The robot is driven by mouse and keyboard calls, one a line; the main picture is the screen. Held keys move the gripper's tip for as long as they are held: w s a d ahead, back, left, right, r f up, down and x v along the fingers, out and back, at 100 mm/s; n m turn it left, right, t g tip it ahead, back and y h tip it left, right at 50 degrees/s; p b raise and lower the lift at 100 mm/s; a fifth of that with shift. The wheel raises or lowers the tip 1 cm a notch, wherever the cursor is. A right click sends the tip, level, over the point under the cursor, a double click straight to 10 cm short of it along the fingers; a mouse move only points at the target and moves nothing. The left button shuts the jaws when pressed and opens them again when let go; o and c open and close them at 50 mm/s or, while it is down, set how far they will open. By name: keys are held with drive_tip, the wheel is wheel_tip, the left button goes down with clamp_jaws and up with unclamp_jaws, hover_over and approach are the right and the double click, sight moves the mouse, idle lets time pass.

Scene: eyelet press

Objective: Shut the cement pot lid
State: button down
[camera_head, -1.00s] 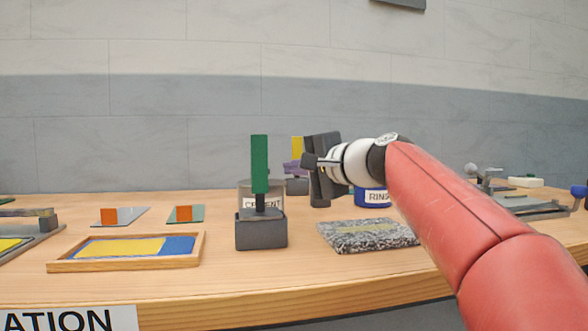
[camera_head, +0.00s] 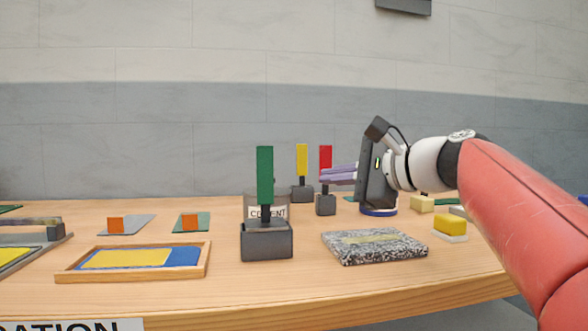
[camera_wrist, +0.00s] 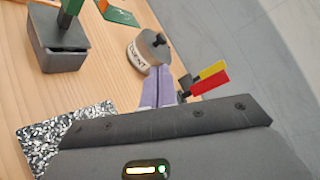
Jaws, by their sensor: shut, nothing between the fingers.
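The cement pot (camera_head: 252,212) stands on the table, partly hidden behind a dark block with a green upright tab (camera_head: 265,175). It also shows in the wrist view (camera_wrist: 138,58), where a grey lid (camera_wrist: 150,44) with a dark knob lies over its top; I cannot tell whether the lid is fully seated. My gripper (camera_head: 324,176) has purple fingers, shut and empty, pointing left above the table, right of the pot. In the wrist view the fingertips (camera_wrist: 157,72) appear close to the pot's side; I cannot tell whether they touch.
Blocks with yellow (camera_head: 302,160) and red (camera_head: 325,158) tabs stand behind the pot. A speckled slab (camera_head: 374,246) lies in front of my gripper. A wooden tray (camera_head: 60,276) is at left. A blue-based pot (camera_head: 378,212) is mostly hidden behind my gripper.

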drive_tip(key=w+a+m+p, duration=0.1)
drive_tip(key=w+a+m, duration=0.1)
drive_tip(key=a+m, duration=0.1)
drive_tip(key=w+a+f+m+g+y+p, duration=0.1)
drive_tip(key=w+a+m, duration=0.2)
drive_tip(key=w+a+m+g+p, duration=0.1)
drive_tip(key=w+a+m, duration=0.1)
drive_tip(key=a+m, duration=0.1)
drive_tip(key=shift+w+a+f+m, duration=0.15)
drive_tip(key=shift+w+f+m, duration=0.1)
drive_tip(key=shift+w+m, duration=0.15)
idle(0.4)
drive_tip(key=shift+s+a+y+p, duration=0.2)
drive_tip(key=shift+a+y+p, duration=0.1)
drive_tip(key=shift+a+p, duration=0.3)
drive_tip(key=shift+r, duration=0.15)
